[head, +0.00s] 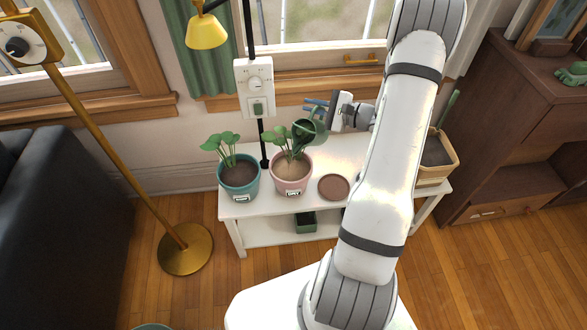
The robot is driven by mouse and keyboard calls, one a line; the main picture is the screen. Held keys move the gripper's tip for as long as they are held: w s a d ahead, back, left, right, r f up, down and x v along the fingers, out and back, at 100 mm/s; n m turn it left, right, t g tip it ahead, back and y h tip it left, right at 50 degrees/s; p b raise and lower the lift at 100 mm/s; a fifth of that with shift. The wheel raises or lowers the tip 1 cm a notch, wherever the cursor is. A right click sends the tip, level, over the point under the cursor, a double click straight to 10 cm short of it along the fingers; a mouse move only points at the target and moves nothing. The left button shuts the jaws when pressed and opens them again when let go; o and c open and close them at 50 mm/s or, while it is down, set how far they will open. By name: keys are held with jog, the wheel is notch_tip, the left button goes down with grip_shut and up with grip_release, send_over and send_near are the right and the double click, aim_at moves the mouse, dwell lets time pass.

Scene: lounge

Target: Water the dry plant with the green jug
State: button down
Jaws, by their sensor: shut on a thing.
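A green jug (318,124) is held in my gripper (318,107), which is shut on it, probably at the handle. The jug is above the white table, close behind and to the right of a pink pot (291,184). The pot holds a green leafy plant (284,143), pale tan soil and a small label whose text is too small to read surely. The jug seems tilted towards this plant; I cannot see any water. A teal pot (239,189) with a plant and darker brown soil stands to its left, also labelled.
The white table (233,211) also bears a brown saucer (334,187) and a tan planter box (442,172) at right. A black pole (264,140) rises behind the pots.

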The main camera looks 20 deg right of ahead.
jog(key=shift+w+d, duration=0.15)
jog(key=shift+d, duration=0.05)
jog(key=shift+d, duration=0.1)
dwell(2.3)
